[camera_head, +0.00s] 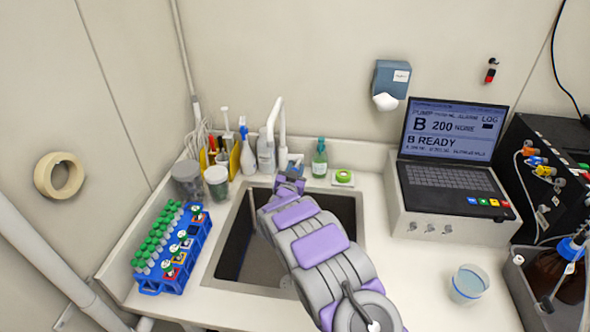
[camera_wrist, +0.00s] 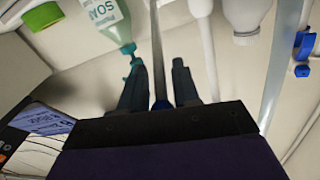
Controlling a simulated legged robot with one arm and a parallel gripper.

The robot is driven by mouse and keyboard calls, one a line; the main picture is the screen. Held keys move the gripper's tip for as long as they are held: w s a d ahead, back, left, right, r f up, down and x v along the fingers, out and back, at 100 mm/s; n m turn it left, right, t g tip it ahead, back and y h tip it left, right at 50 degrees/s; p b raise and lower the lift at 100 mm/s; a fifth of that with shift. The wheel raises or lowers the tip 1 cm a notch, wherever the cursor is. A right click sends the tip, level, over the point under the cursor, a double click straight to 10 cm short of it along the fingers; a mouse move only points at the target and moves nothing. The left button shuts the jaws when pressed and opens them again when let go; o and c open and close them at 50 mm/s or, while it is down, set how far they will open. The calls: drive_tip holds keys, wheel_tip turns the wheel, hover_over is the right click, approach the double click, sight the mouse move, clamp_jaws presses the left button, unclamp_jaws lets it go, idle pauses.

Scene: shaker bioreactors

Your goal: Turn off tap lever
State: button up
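The white tap (camera_head: 282,132) stands behind the sink (camera_head: 236,230), its spout arching upward. My gripper (camera_head: 291,181) is by the tap's base, at the end of my arm reaching over the sink. In the wrist view, my gripper (camera_wrist: 158,72) has its two dark fingers apart. A thin grey rod (camera_wrist: 157,50), apparently the tap lever, runs between them with a gap visible on both sides. A white pipe (camera_wrist: 207,50), probably part of the tap, is to the right of the fingers. The lever cannot be made out in the head view.
A green soap bottle (camera_head: 319,158) stands close right of the tap; it also shows beside the fingers in the wrist view (camera_wrist: 108,22). White bottles (camera_head: 265,152) stand left. A blue tube rack (camera_head: 177,250) is left of the sink, a laptop (camera_head: 450,155) right.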

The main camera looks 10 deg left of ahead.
clamp_jaws()
drive_tip(key=r+p, duration=0.1)
drive_tip(key=p, duration=0.1)
drive_tip(key=shift+w+r+g+p, duration=0.25)
drive_tip(key=shift+r+g+p, duration=0.1)
drive_tip(key=shift+r+g, duration=0.05)
drive_tip(key=shift+w+r+g+p, duration=0.4)
drive_tip(key=shift+g+p, duration=0.1)
drive_tip(key=shift+p, duration=0.65)
drive_tip(key=shift+y, duration=0.3)
drive_tip(key=shift+o, duration=1.4)
unclamp_jaws()
drive_tip(key=shift+s+a, duration=0.1)
